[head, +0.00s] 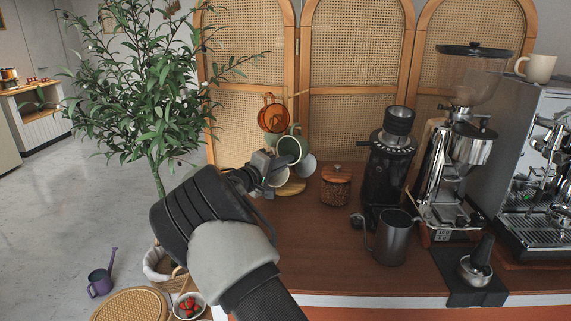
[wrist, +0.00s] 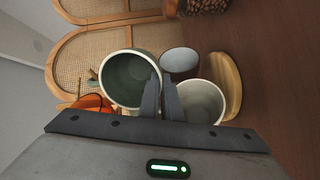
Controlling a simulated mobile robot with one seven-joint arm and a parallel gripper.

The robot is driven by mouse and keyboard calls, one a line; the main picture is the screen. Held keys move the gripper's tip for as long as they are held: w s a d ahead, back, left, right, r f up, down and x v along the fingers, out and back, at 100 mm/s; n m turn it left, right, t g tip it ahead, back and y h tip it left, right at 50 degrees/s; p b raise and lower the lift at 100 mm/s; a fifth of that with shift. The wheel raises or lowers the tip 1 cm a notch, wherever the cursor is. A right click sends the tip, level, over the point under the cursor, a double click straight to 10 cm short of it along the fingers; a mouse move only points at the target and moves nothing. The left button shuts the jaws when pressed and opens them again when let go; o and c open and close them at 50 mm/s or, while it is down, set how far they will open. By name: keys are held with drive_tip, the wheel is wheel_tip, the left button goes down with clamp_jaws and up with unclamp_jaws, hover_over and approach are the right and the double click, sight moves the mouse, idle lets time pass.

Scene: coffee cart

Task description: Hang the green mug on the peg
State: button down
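The green mug (head: 289,149) is off the counter in front of the wooden mug stand, its open mouth toward the head camera. In the wrist view the green mug (wrist: 128,80) shows its dark green inside and pale rim. My gripper (wrist: 161,88) has its fingers close together at the mug's right rim, one over the mouth and one outside, and looks shut on it. In the head view my gripper (head: 271,165) is just below left of the mug. A light wooden peg (head: 301,93) sticks out above; the post is mostly hidden.
An orange mug (head: 272,115) hangs on the stand's left. A grey-white mug (head: 306,165) and a cream mug (wrist: 201,101) are low by the round base (head: 291,188). A lidded jar (head: 336,187), black grinder (head: 390,165) and metal pitcher (head: 394,240) stand to the right.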

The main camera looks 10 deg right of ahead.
drive_tip(key=shift+r, duration=0.1)
drive_tip(key=c, duration=2)
unclamp_jaws()
drive_tip(key=shift+o, duration=0.5)
